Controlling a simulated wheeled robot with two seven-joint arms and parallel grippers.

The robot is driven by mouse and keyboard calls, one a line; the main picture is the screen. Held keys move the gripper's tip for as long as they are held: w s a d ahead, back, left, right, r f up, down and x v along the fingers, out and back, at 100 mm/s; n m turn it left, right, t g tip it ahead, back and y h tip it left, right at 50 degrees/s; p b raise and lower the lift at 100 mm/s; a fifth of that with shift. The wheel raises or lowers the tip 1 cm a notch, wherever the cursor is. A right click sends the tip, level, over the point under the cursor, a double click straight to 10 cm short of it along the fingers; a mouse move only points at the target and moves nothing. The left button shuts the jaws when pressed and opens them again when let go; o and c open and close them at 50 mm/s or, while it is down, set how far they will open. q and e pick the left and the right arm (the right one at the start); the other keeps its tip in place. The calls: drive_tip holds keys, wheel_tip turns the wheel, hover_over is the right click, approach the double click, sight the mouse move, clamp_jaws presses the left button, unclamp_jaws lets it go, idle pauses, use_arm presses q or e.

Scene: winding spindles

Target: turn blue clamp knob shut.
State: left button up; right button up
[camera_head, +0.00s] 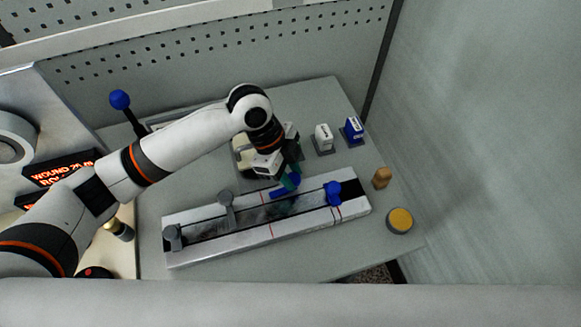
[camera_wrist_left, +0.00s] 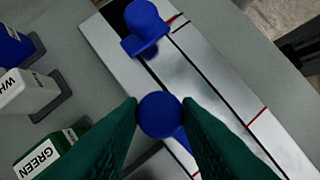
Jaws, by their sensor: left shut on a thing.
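My left gripper (camera_head: 290,182) reaches down over the back edge of the long pale rail fixture (camera_head: 253,241). In the left wrist view its two dark green fingers (camera_wrist_left: 160,118) are shut on the round blue knob (camera_wrist_left: 159,114), one finger on each side. In the head view a blue bar-like part (camera_head: 279,194) shows just below the fingers, and the rest is hidden by them. A second blue piece (camera_head: 333,189) stands on the rail to the right, apart from the gripper. It also shows at the top of the left wrist view (camera_wrist_left: 146,25). My right gripper is not in view.
Grey posts (camera_head: 226,205) stand on the rail's left half. White (camera_head: 323,138) and blue (camera_head: 352,130) labelled blocks stand behind. A green labelled block (camera_wrist_left: 45,155) is close to the left finger. A wooden peg (camera_head: 381,177) and yellow-topped disc (camera_head: 400,220) stand right.

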use_arm(q)
drive_tip(key=n+t+p, duration=0.1)
drive_tip(key=n+p, duration=0.2)
drive_tip(key=p, duration=0.1)
drive_tip(key=n+t+p, duration=0.1)
drive_tip(key=n+p, duration=0.3)
drive_tip(key=p, duration=0.1)
drive_tip(key=n+t+p, duration=0.2)
drive_tip(key=n+p, duration=0.1)
drive_tip(key=p, duration=0.1)
drive_tip(key=shift+s+r+n, duration=0.3)
drive_tip(key=shift+s+n, duration=0.05)
drive_tip(key=shift+n, duration=0.05)
drive_tip(key=n+p, duration=0.1)
drive_tip(key=n+y+p, duration=0.1)
drive_tip(key=shift+d+f+n+t, duration=0.15)
drive_tip(key=shift+n+t, duration=0.15)
drive_tip(key=shift+t, duration=0.1)
drive_tip(key=shift+f+n+t+y, duration=0.1)
drive_tip(key=shift+n+t+y, duration=0.35)
drive_tip(key=shift+n, duration=1.15)
drive_tip(key=o, duration=0.9)
drive_tip(key=shift+o, duration=0.2)
drive_tip(key=shift+s, duration=0.1)
